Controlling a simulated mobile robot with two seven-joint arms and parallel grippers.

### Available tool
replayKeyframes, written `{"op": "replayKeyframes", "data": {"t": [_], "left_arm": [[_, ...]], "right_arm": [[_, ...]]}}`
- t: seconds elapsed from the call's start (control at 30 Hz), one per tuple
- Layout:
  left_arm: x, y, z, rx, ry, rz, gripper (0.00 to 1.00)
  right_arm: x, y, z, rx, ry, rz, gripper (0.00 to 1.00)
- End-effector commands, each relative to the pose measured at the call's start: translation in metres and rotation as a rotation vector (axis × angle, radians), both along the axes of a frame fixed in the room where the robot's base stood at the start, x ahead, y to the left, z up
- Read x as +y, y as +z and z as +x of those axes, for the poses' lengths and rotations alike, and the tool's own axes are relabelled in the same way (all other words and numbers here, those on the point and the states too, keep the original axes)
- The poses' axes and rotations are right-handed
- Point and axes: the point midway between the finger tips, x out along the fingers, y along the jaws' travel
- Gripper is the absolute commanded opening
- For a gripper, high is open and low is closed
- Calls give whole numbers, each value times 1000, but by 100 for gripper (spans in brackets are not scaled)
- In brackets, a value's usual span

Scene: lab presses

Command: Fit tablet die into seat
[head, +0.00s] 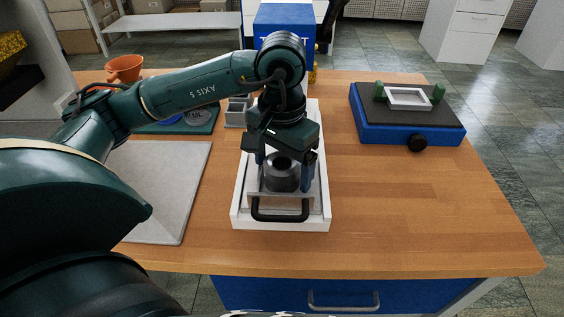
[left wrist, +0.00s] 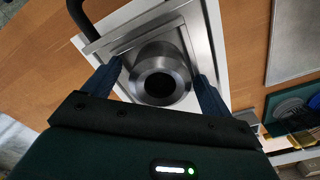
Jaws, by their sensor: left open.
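The tablet die is a dark grey metal cylinder with a round bore (head: 282,174). It stands upright on the metal plate of a white press base (head: 239,205), which has a black bar handle (head: 280,216) at its front. My left gripper (head: 285,172) points down over it with one finger on each side. In the left wrist view the die (left wrist: 160,75) sits between the two open fingers (left wrist: 158,80), its bore dark. Whether the die is fully down in a seat cannot be told. My right gripper is not in view.
A blue device with a black top (head: 440,125), a white frame and a black knob stands at the right. A grey mat (head: 170,190) lies at the left. Behind are a dark green tray (head: 205,126), a small grey box (head: 237,112) and an orange funnel (head: 124,68). The right front tabletop is clear.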

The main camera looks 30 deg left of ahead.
Motion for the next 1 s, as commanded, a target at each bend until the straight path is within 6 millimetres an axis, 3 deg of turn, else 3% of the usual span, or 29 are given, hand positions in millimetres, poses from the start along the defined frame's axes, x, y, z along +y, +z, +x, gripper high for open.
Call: {"op": "replayKeyframes", "data": {"t": [0.17, 0.37, 0.7, 1.0], "left_arm": [[0, -1, 0, 3, 0, 0, 85], [0, -1, 0, 2, 0, 0, 85], [0, 84, 1, -7, 1, 1, 85], [0, 126, 0, -2, 1, 1, 85]], "right_arm": [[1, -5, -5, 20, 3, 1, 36], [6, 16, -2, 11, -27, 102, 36], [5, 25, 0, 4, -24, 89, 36], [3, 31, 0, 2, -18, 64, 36]]}}
